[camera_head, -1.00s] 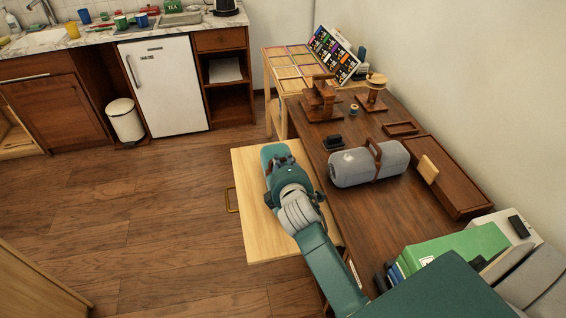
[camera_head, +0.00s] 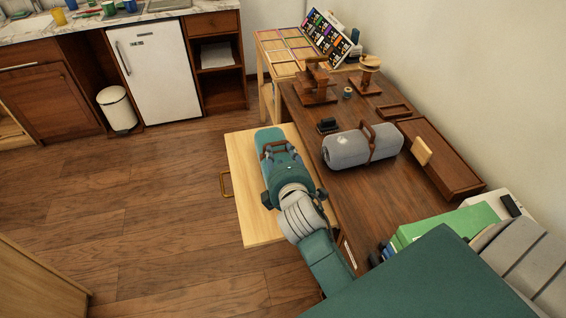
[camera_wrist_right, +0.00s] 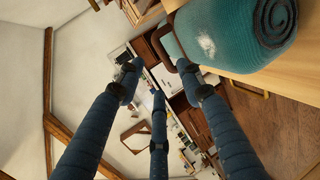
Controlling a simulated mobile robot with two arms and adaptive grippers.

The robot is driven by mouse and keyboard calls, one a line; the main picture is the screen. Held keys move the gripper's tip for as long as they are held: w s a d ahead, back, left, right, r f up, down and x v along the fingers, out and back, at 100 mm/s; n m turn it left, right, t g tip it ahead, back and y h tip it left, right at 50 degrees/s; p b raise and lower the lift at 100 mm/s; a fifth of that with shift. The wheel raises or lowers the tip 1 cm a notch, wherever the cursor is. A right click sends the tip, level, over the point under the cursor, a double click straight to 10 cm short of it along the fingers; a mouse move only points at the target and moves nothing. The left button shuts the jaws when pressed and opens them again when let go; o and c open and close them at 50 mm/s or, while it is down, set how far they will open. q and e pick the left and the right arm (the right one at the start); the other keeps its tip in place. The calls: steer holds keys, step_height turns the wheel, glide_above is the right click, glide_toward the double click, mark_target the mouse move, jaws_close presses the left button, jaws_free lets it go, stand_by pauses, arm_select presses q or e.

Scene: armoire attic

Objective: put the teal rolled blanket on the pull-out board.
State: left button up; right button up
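The teal rolled blanket (camera_head: 266,137) lies on the light wood pull-out board (camera_head: 246,182), near the board's far end. Its brown strap handle (camera_head: 274,151) shows just beyond my right gripper (camera_head: 283,166). The wrist view shows the blanket (camera_wrist_right: 222,40) at the upper right, with its spiral end and a pale patch, resting on the board (camera_wrist_right: 292,70). My right gripper (camera_wrist_right: 157,82) has its three fingers spread, with nothing held between them. One finger is close to the strap; I cannot tell whether they touch. My left gripper is not in view.
A grey rolled blanket (camera_head: 345,150) with a brown strap lies on the dark desk (camera_head: 350,195) right of the board. The floor (camera_head: 150,215) left of the board is clear.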

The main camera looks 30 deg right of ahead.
steer(key=v, duration=0.5)
